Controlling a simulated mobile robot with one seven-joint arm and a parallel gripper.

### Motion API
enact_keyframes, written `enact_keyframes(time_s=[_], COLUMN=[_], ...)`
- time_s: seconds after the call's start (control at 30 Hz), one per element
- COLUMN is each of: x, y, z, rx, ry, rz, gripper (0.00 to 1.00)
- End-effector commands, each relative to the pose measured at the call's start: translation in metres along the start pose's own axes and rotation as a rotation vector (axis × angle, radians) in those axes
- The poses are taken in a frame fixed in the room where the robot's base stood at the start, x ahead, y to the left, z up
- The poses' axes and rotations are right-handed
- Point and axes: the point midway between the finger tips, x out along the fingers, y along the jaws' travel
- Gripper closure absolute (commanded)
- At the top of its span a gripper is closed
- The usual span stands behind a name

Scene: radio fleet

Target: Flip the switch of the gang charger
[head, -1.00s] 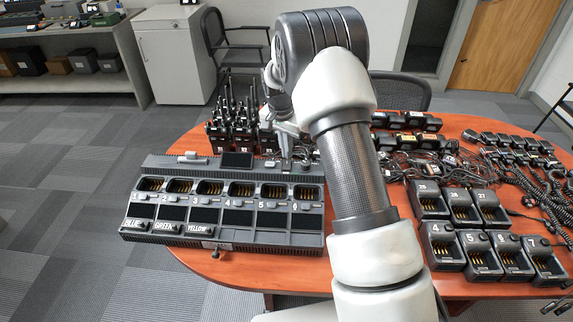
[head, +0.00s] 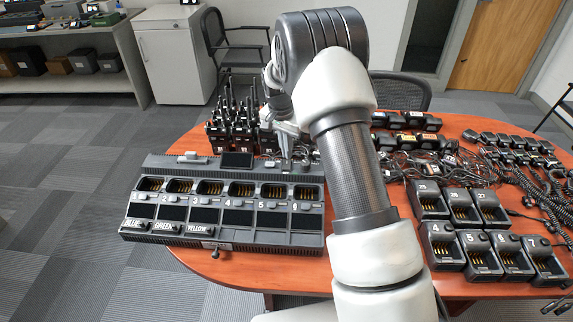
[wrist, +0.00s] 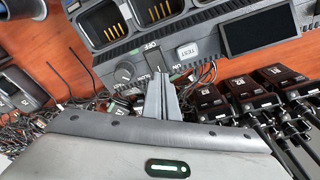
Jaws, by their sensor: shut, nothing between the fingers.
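The gang charger (head: 265,237) is a long dark grey unit with numbered bays, lying on the left part of the table. In the wrist view its rear panel crosses the top, with a dark switch (wrist: 155,60) beside an OFF label. My gripper (wrist: 161,77) is shut and empty. Its fingertips point at the switch, very close to it; whether they touch I cannot tell. They hide part of the switch, so I cannot read its position. In the head view my gripper (head: 286,152) is above the charger's rear right edge.
A round knob (wrist: 125,73), a white TEST button (wrist: 187,50) and a dark display (wrist: 258,30) flank the switch. Upright radios (head: 230,130) stand behind the charger. Tangled cables (head: 440,165) and single chargers (head: 480,265) fill the table's right side.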

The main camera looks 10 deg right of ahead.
Motion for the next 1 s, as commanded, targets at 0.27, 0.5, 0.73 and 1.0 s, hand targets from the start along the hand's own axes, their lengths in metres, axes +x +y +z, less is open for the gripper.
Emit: enact_keyframes(time_s=[0.27, 0.5, 0.73, 1.0], x=[0.004, 0.008, 0.011, 0.014], y=[0.0, 0.0, 0.0, 0.0], z=[0.001, 0.001, 0.002, 0.002], rx=[0.0, 0.0, 0.0, 0.0], ry=[0.0, 0.0, 0.0, 0.0], rz=[0.0, 0.0, 0.0, 0.0], gripper=[1.0, 1.0, 1.0, 1.0])
